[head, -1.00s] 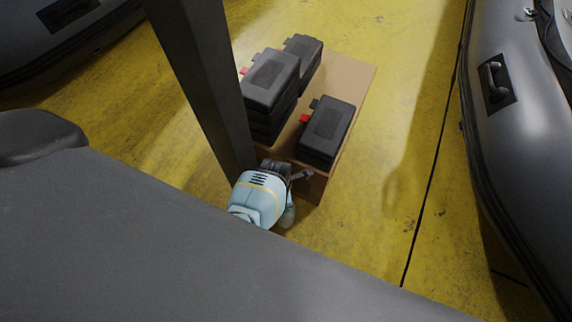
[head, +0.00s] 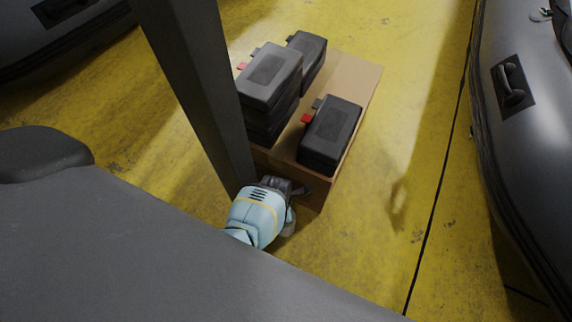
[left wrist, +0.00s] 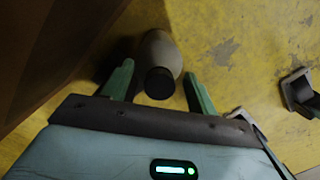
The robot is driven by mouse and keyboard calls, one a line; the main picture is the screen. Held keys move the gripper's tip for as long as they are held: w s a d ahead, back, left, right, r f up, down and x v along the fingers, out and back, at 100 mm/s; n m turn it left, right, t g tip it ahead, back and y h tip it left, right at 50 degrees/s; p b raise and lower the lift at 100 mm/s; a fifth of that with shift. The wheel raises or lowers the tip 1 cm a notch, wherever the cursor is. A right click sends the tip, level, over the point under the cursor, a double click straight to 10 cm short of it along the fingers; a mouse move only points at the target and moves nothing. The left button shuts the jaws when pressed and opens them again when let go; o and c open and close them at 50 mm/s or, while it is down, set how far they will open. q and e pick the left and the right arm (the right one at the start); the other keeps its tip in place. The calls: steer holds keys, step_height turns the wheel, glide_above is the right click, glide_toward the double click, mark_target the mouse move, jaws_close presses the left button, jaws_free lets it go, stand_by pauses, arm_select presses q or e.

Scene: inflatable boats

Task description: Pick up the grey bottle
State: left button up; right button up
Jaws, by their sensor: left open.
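The grey bottle (left wrist: 160,48) shows in the left wrist view, with its black cap (left wrist: 159,84) toward the camera. My left gripper (left wrist: 159,70) is open, with one green finger on each side of the bottle. I cannot tell whether the fingers touch it. In the head view my light blue left arm (head: 257,214) is low beside a cardboard box, and its fingers are hidden. I cannot make out the bottle for certain there. My right gripper is not in view.
The cardboard box (head: 358,78) carries several black cases (head: 270,76) and stands close to my left arm. A grey inflatable boat (head: 535,125) lies on the right. Yellow floor (head: 395,190) between box and boat is clear.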

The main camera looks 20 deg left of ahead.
arm_select(q)
jaws_close()
stand_by(0.4)
steer(key=shift+r, duration=0.15)
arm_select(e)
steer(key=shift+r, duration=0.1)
